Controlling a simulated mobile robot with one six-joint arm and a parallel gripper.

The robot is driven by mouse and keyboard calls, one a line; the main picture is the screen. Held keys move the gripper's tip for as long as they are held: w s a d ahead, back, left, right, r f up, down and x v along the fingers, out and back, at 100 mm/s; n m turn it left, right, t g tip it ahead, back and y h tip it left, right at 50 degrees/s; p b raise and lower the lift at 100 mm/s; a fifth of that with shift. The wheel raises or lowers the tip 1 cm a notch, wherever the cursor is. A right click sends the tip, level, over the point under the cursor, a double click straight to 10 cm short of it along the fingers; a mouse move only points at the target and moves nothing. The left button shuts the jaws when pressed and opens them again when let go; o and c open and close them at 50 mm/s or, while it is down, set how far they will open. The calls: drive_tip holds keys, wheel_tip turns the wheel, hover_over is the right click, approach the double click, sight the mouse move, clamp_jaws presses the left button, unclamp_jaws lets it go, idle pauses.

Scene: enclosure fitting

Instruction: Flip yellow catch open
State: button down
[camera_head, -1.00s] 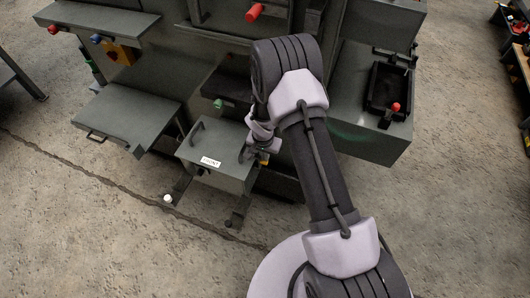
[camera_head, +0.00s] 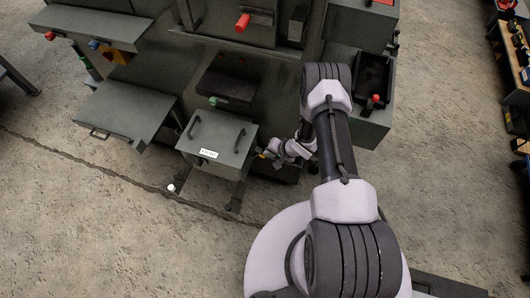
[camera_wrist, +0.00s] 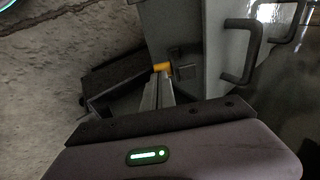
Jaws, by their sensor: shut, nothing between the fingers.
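The yellow catch (camera_wrist: 161,67) shows in the wrist view as a small yellow piece on the side of a grey box (camera_wrist: 205,50), beside a small dark plate. My gripper (camera_wrist: 159,85) is shut and empty. Its fingertips appear right at the catch; I cannot tell whether they touch it. In the head view the grey box (camera_head: 225,138) has a white label and two dark handles on top. My gripper (camera_head: 268,152) is at its right side there, with a small yellowish spot at the tips. The fingertips partly cover the catch.
A grey shelf panel (camera_head: 125,108) juts out left of the box. A red knob (camera_head: 242,22) sits on the cabinet above. A dark tray (camera_head: 372,80) with a red-topped lever is at the right. Open concrete floor (camera_head: 120,220) lies in front.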

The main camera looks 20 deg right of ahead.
drive_tip(key=f+t+y+b, duration=0.1)
drive_tip(key=b, duration=0.3)
drive_tip(key=f+t+y+b, duration=0.1)
drive_tip(key=f+y+b, duration=0.1)
drive_tip(key=b, duration=0.2)
drive_tip(key=s+d+f+t+y+b, duration=0.1)
drive_tip(key=f+b, duration=0.1)
drive_tip(key=b, duration=0.2)
drive_tip(key=shift+d+f+t, duration=0.1)
drive_tip(key=shift+t, duration=0.2)
drive_tip(key=shift+w+a+r+y, duration=0.3)
drive_tip(key=shift+w+a+r, duration=0.05)
drive_tip(key=shift+a+r, duration=0.1)
drive_tip(key=p+v, duration=0.5)
drive_tip(key=v, duration=1.2)
drive_tip(key=shift+s+d+m, duration=0.25)
drive_tip(key=shift+s+m, duration=0.05)
drive_tip(key=shift+s, duration=0.05)
